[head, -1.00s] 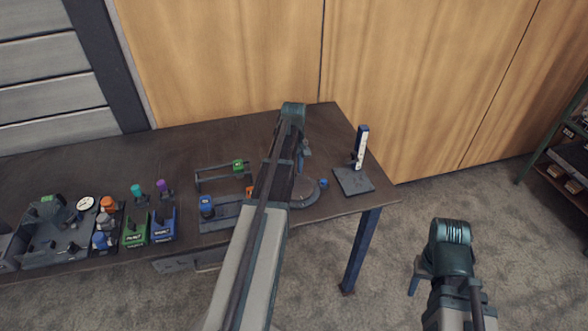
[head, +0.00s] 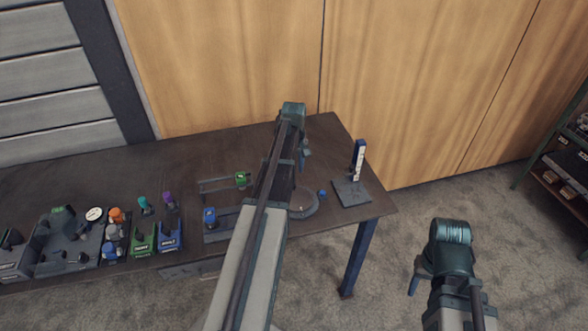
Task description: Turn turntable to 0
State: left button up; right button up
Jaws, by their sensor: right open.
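The turntable, a round grey disc (head: 308,206), sits near the right end of the table, and my left arm hides much of it. A small blue knob (head: 322,194) shows at its right edge. My left arm reaches over the table, and its gripper (head: 305,158) hangs above and behind the disc, mostly hidden by the arm. I cannot see its fingers clearly. My right gripper (head: 418,275) is open and empty, off the table to the right, partly hidden by its arm. Scale marks on the turntable are too small to read.
A dark plate with an upright blue and white post (head: 358,162) stands right of the turntable. A low rack with a green block (head: 241,179) and a fixture with a blue block (head: 209,216) are left of it. Colored holders (head: 168,238) stand farther left. The table's back is clear.

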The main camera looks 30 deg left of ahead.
pick_arm(q)
notch_tip(320, 180, up, 8)
jog(key=p, duration=0.6)
jog(key=shift+f, duration=0.15)
pick_arm(e)
notch_tip(320, 180, up, 8)
jog(key=shift+f, duration=0.15)
pick_arm(q)
jog(key=s+d+f+m+b, duration=0.1)
jog(key=s+d+m, duration=0.25)
jog(key=d, duration=0.85)
jog(key=s+d+f+m+b, duration=0.2)
jog(key=d+m, duration=0.3)
jog(key=d, duration=0.6)
jog(key=s+d+f+m+y+b, duration=0.1)
jog(key=s+d+m, duration=0.7)
jog(key=s+d, duration=0.3)
jog(key=d, duration=0.3)
jog(key=shift+s+d+f, duration=0.4)
pick_arm(e)
notch_tip(320, 180, down, 5)
jog(key=shift+r, duration=0.1)
